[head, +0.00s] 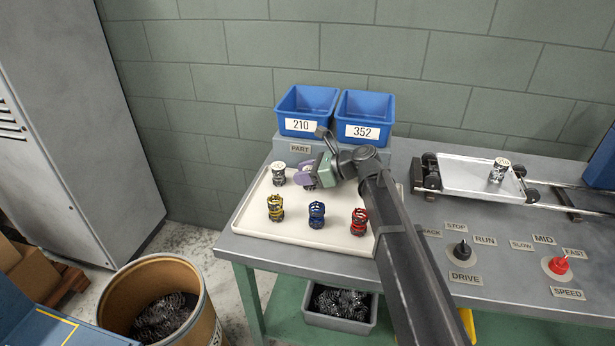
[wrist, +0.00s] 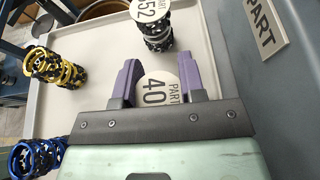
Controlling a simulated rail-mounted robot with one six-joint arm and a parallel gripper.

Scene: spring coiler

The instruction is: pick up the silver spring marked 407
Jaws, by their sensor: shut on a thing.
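My gripper (head: 306,174) is over the back of the cream tray (head: 250,226). In the wrist view its purple fingers (wrist: 160,82) are shut on a silver spring with a round white tag (wrist: 158,88) reading "PART 40", the rest of the number cut off by the gripper. The gripper hides most of this spring in the head view, and I cannot tell whether it touches the tray. Another silver spring (head: 278,173) stands just left of the gripper; its tag in the wrist view (wrist: 151,10) ends in "52".
Yellow (head: 275,208), blue (head: 316,214) and red (head: 359,222) springs stand along the tray's front. Blue bins marked 210 (head: 299,125) and 352 (head: 362,132) stand behind. A silver spring (head: 499,171) stands on the right-hand carriage (head: 460,178). Control knobs (head: 462,250) sit front right.

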